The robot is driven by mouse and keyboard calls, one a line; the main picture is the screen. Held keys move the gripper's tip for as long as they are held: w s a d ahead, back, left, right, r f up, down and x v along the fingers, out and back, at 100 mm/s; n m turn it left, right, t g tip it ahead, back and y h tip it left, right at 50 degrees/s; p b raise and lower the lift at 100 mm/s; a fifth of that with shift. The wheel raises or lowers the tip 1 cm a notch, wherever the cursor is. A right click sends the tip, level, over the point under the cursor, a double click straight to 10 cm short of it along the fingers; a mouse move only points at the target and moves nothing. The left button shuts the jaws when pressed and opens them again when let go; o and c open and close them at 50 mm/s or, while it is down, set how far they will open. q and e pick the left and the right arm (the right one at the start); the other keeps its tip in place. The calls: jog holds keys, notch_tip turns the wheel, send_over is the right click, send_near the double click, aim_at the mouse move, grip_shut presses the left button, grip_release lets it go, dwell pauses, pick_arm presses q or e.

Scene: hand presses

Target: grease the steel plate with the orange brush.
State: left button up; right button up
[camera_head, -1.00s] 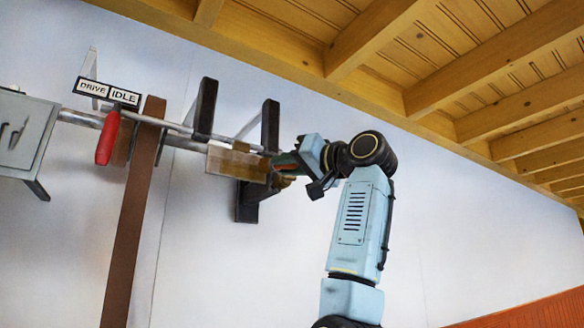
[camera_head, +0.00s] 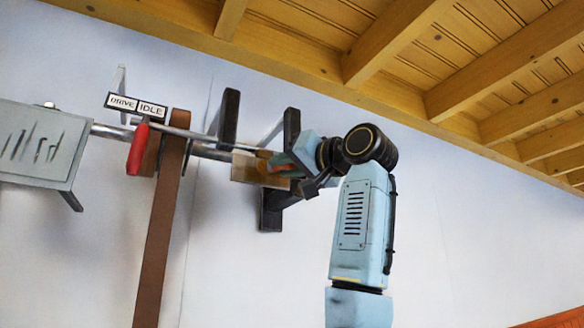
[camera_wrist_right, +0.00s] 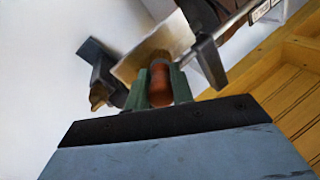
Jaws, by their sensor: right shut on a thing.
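The steel plate (camera_head: 243,168), a thin tan-grey rectangle, sits by the wall shaft in the head view. In the right wrist view it shows as a pale tilted sheet (camera_wrist_right: 128,66). My right gripper (camera_head: 287,165) is shut on the orange brush (camera_head: 284,168), at the plate's right end. The wrist view shows the brush's orange handle (camera_wrist_right: 160,86) between my green fingers. Its brown bristles (camera_wrist_right: 160,55) overlap the plate; whether they touch it I cannot tell. My left gripper is not in view.
Dark brackets (camera_head: 229,118) carry the shaft (camera_head: 208,151) on the white wall. A brown belt (camera_head: 160,235) hangs from it. A red handle (camera_head: 137,150) hangs below the DRIVE/IDLE sign (camera_head: 136,105). A grey box (camera_head: 38,145) is at left.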

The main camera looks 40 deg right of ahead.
jog(key=w+a, duration=0.1)
jog(key=a, duration=0.5)
jog(key=shift+w+a, duration=0.3)
dwell(0.4)
jog(key=s+a+b, duration=0.1)
jog(key=s+b, duration=0.2)
jog(key=s, duration=0.3)
jog(key=shift+a, duration=0.2)
jog(key=s, duration=0.1)
jog(key=s+b, duration=0.1)
jog(key=s, duration=0.1)
jog(key=shift+a, duration=0.4)
jog(key=shift+w, duration=0.1)
grip_shut()
